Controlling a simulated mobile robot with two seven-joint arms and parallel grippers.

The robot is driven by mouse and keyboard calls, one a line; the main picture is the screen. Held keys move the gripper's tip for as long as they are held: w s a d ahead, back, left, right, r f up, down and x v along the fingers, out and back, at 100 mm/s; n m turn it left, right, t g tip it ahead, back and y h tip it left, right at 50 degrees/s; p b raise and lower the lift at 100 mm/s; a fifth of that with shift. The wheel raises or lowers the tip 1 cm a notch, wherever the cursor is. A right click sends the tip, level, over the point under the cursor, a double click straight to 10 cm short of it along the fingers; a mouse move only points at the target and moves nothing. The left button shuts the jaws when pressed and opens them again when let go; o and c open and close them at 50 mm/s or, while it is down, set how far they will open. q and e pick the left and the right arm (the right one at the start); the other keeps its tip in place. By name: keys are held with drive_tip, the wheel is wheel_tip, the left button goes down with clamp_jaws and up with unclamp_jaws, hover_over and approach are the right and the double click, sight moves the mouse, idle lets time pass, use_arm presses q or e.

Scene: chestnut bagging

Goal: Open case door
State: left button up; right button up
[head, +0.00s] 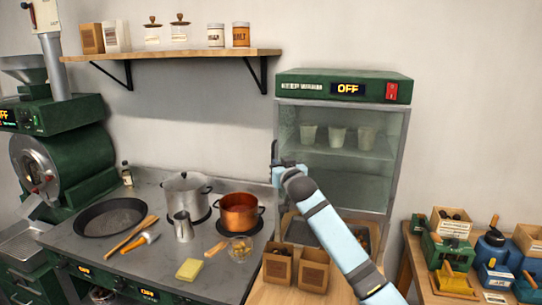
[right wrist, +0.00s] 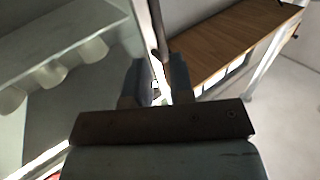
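A dark upright handle (head: 274,152) is at the door's left edge. My right gripper (head: 277,165) is at this handle. In the right wrist view its two fingers (right wrist: 155,82) stand apart, with the dark handle (right wrist: 157,30) by the gap between them. Contact cannot be told. My left gripper is not in view.
A wooden wall shelf (head: 180,55) with jars is left of the case. A steel stove (head: 150,255) holds a pot (head: 186,195), a copper pan (head: 239,212) and a black pan (head: 110,217). A side table (head: 415,262) with bins is at right.

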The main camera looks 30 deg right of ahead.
drive_tip(key=p+x, duration=0.1)
drive_tip(key=x, duration=0.6)
drive_tip(key=shift+w, duration=0.25)
clamp_jaws()
